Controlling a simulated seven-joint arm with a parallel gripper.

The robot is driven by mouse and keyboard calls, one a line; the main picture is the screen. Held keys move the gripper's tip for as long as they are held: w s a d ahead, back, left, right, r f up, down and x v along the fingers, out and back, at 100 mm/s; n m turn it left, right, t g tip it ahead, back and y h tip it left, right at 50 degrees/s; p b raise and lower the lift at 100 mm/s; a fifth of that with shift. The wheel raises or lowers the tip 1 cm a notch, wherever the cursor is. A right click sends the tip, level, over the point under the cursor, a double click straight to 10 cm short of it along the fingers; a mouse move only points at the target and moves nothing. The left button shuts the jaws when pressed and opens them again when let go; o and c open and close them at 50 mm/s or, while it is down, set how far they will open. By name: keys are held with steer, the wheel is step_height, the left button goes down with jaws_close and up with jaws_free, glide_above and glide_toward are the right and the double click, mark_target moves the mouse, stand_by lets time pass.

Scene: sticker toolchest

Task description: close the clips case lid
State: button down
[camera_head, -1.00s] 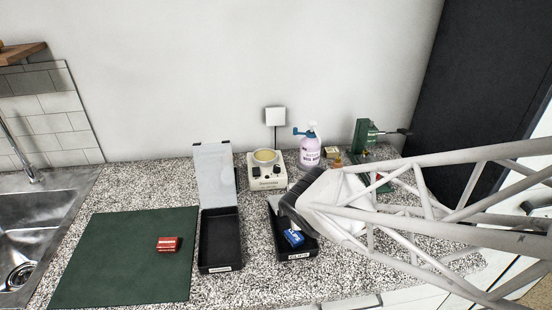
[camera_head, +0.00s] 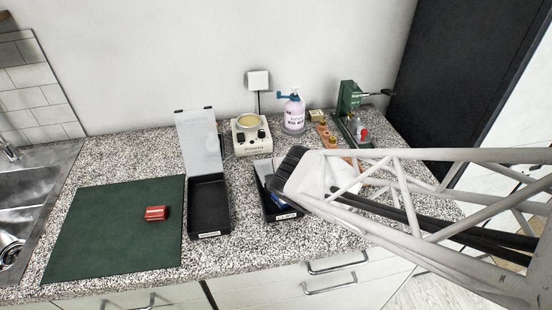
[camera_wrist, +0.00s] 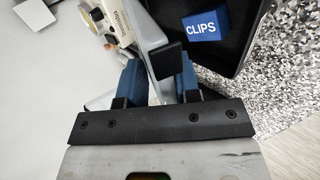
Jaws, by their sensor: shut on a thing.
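The clips case is the right-hand black case (camera_head: 284,216), with a blue box (camera_head: 280,203) inside, mostly hidden by my arm. In the wrist view the box (camera_wrist: 203,25) reads CLIPS and lies in the black tray (camera_wrist: 245,63). The lid is a pale panel with a black tab (camera_wrist: 168,62). It stands raised from the case, and only a sliver of it (camera_head: 263,167) shows in the head view. My gripper (camera_wrist: 160,75) is shut on the lid, its blue fingers on either side near the tab. My gripper's fingertips are hidden in the head view.
A second black case (camera_head: 208,214) stands open to the left, its lid (camera_head: 198,145) upright. A red box (camera_head: 156,213) lies on the green mat (camera_head: 110,240). Behind are a cream device (camera_head: 251,139), a spray bottle (camera_head: 293,116) and a green press (camera_head: 350,105).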

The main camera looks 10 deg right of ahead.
steer(key=shift+s+f, duration=0.3)
steer(key=shift+f, duration=0.25)
steer(key=shift+s+f, duration=0.25)
steer(key=shift+f, duration=0.4)
steer(key=shift+s+f, duration=0.2)
steer(key=shift+f, duration=0.4)
steer(key=c, duration=1.9)
jaws_free()
steer(key=shift+s+f, duration=0.25)
steer(key=shift+f, duration=0.75)
steer(key=shift+o, duration=0.2)
steer(key=shift+f, duration=0.1)
steer(key=o, duration=0.8)
steer(key=shift+c, duration=0.2)
steer(key=shift+r, duration=0.2)
